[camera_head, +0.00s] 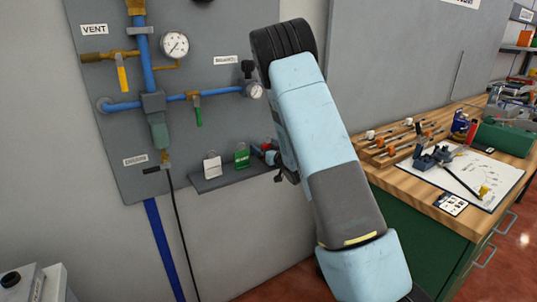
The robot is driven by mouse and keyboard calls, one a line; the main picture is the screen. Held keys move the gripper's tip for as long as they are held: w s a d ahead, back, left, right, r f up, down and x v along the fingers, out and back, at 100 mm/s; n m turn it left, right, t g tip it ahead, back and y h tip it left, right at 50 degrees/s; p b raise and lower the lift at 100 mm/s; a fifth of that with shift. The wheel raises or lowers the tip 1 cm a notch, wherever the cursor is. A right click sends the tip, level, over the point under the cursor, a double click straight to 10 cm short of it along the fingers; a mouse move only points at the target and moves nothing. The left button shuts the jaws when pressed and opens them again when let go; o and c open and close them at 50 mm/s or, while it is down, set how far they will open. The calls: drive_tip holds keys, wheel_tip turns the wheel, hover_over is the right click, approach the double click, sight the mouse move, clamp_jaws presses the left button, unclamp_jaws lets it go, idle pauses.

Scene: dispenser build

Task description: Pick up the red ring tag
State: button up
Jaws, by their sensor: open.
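A small shelf (226,180) on the wall panel carries a white tag (212,166) at its left and a green tag (242,156) right of it. A small patch of red, which looks like the red ring tag (266,147), shows at the shelf's right end, mostly hidden. My light blue arm stands in front of that end. Small dark and blue parts of my gripper (260,153) show beside the red patch, partly behind my arm. Its jaws are open. I cannot tell whether it touches the tag.
Above the shelf, blue pipes with a gauge (174,44), a yellow lever (122,75) and a green lever (198,114) stick out from the panel. A black hose (180,225) hangs to the left. A wooden workbench (500,168) with several tools stands at the right.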

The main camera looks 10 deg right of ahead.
drive_tip(key=shift+c, duration=0.3)
drive_tip(key=c, duration=1)
drive_tip(key=shift+o, duration=0.2)
drive_tip(key=shift+r, duration=0.1)
drive_tip(key=shift+r, duration=0.2)
drive_tip(key=r, duration=0.3)
drive_tip(key=shift+s+r, duration=0.1)
drive_tip(key=shift+s, duration=0.15)
drive_tip(key=s+d+r, duration=0.2)
drive_tip(key=s+r, duration=0.7)
drive_tip(key=s, duration=0.4)
drive_tip(key=shift+s, duration=0.15)
